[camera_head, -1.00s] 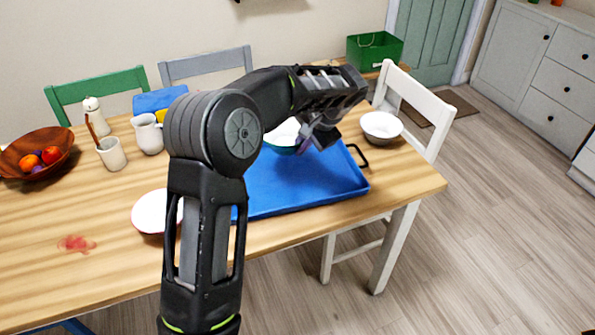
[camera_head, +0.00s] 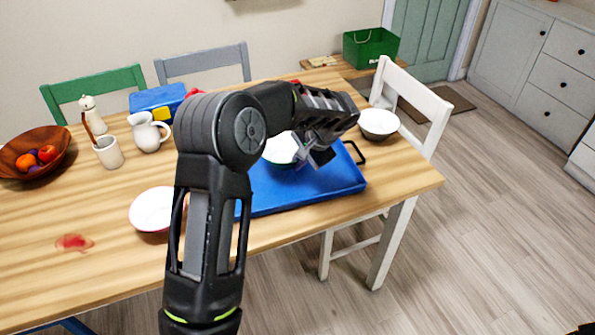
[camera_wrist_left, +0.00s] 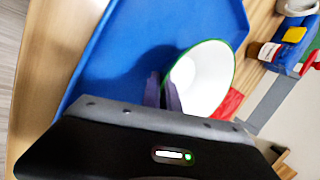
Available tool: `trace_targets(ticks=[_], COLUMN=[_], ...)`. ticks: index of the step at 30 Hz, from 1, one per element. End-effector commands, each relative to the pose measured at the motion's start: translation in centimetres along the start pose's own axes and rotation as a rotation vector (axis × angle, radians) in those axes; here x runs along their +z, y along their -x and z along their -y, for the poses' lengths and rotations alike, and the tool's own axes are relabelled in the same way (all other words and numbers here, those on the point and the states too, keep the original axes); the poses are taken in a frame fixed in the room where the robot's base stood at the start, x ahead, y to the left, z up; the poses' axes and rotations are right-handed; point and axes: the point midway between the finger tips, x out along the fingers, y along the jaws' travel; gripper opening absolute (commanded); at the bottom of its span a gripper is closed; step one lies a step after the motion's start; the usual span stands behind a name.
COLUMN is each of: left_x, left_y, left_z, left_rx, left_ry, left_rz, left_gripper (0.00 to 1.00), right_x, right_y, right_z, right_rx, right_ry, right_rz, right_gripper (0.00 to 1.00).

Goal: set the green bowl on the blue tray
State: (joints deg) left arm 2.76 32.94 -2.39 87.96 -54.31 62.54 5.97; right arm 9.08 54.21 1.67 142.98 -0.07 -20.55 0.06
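The green bowl (camera_head: 280,149), white inside with a green rim, is over the far part of the blue tray (camera_head: 330,185), partly hidden behind my left arm. My left gripper (camera_head: 319,157) is at the bowl's right side in the head view. In the left wrist view the narrow fingers (camera_wrist_left: 163,92) are close together at the near rim of the bowl (camera_wrist_left: 207,75), one on each side, and look shut on it. The bowl looks roughly level. I cannot tell whether its base touches the tray (camera_wrist_left: 125,50). My right gripper is not recognisable in view.
A pink-rimmed bowl (camera_head: 153,210) stands left of the tray and a white bowl (camera_head: 378,123) beyond its right handle. A jug (camera_head: 148,132), cup (camera_head: 108,152) and wooden fruit bowl (camera_head: 22,143) stand at the left. A blue box (camera_head: 158,99) is at the back.

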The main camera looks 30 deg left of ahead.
Motion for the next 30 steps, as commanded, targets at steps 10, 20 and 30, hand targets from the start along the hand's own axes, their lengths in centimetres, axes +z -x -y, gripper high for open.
trace_targets(ticks=[10,20,30], left_x=[-0.2,-0.2,-0.2], left_y=[-3.0,-3.2,-3.2], left_z=[-1.6,-1.8,-1.8], left_rx=[0.0,0.001,0.001], left_ry=[-0.001,-0.001,-0.002], left_rz=[0.0,0.001,0.001], left_gripper=[0.0,0.06,0.13], right_x=[0.0,0.0,0.0], right_y=[0.2,-0.1,-0.1], right_z=[0.1,-0.1,0.0], right_rx=[0.0,0.0,0.0], right_ry=[0.0,0.0,0.0], right_rz=[0.0,0.0,0.0], right_gripper=[0.36,0.36,0.36])
